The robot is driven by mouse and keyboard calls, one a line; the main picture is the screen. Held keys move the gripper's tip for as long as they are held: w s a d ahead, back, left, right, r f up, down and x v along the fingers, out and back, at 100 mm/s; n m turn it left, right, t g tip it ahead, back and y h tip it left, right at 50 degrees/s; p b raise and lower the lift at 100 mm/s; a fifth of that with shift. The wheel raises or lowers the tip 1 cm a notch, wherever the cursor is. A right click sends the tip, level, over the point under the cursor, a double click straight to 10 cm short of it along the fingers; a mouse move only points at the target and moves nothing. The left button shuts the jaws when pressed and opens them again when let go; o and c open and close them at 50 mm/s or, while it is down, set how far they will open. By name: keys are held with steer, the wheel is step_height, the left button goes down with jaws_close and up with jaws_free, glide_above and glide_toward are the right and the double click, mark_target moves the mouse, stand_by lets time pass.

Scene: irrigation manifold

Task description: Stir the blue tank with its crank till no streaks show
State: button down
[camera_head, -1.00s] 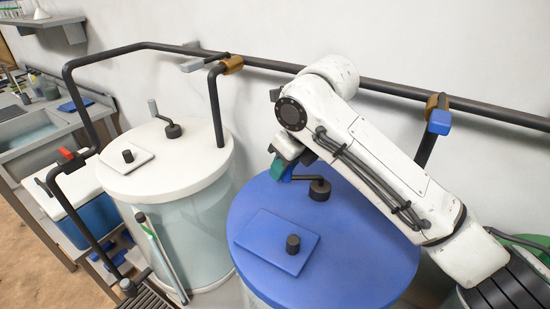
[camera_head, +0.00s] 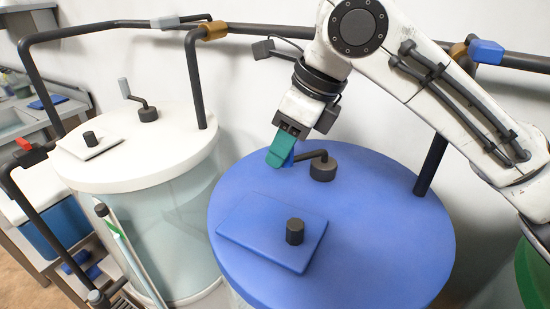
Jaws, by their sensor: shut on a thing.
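The blue tank's lid (camera_head: 370,230) fills the lower right of the head view. Its crank has a dark hub (camera_head: 323,170) towards the back of the lid and a short dark arm (camera_head: 311,155) reaching left. The crank's blue grip (camera_head: 290,159) shows only in part beside a teal fingertip. My gripper (camera_head: 281,152) comes down from above, left of the hub, and is shut on that grip. The blue hatch plate (camera_head: 270,232) with a dark knob (camera_head: 295,231) lies on the near part of the lid. The lid hides the liquid, so I cannot see any streaks.
A white-lidded tank (camera_head: 140,150) with its own crank (camera_head: 147,113) stands at left. A dark pipe (camera_head: 260,30) runs along the wall, with a valve with a blue handle (camera_head: 486,51) at upper right. A green-edged tank (camera_head: 528,275) is at lower right.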

steer(key=shift+s+r+b, duration=0.1)
steer(key=shift+b, duration=0.25)
stand_by(0.3)
steer(key=c, duration=0.9)
jaws_free()
steer(key=shift+r+p, duration=0.2)
steer(key=shift+p, duration=0.9)
